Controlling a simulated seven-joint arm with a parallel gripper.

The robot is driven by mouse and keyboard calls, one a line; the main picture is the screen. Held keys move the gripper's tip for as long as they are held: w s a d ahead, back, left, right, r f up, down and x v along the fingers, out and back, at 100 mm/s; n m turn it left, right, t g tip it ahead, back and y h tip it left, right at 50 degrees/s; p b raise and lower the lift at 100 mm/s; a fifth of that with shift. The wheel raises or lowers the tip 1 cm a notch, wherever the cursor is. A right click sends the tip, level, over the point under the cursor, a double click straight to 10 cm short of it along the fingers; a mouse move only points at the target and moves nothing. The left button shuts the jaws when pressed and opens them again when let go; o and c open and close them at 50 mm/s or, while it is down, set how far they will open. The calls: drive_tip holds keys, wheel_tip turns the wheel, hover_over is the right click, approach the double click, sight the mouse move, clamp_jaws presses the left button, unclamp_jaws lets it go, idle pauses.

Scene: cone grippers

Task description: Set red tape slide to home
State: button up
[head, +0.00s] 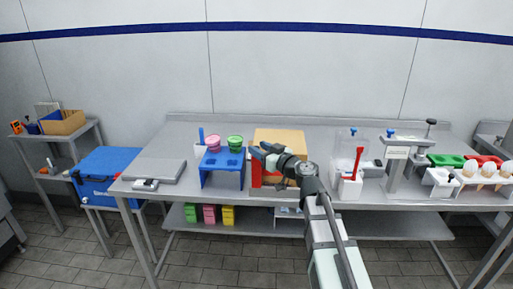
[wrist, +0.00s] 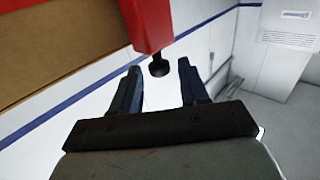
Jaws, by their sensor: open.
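The red tape slide (head: 256,174) shows in the head view as a red upright piece at the left front of the cardboard box, partly hidden by my arm. In the wrist view the red slide (wrist: 146,22) stands at the top against the brown cardboard (wrist: 55,45). A black round knob (wrist: 158,67) sticks out below its end. My gripper (wrist: 160,74) is open, with one dark finger on each side of the knob and a visible gap to both. In the head view my gripper (head: 260,153) is in front of the box.
The cardboard box (head: 283,136) stands on the grey table (head: 310,140). A blue stand (head: 222,160) with pink and green cups is close on the left. A white holder with a red handle (head: 357,160) stands to the right. The wall is behind.

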drive_tip(key=shift+x, duration=1.05)
clamp_jaws()
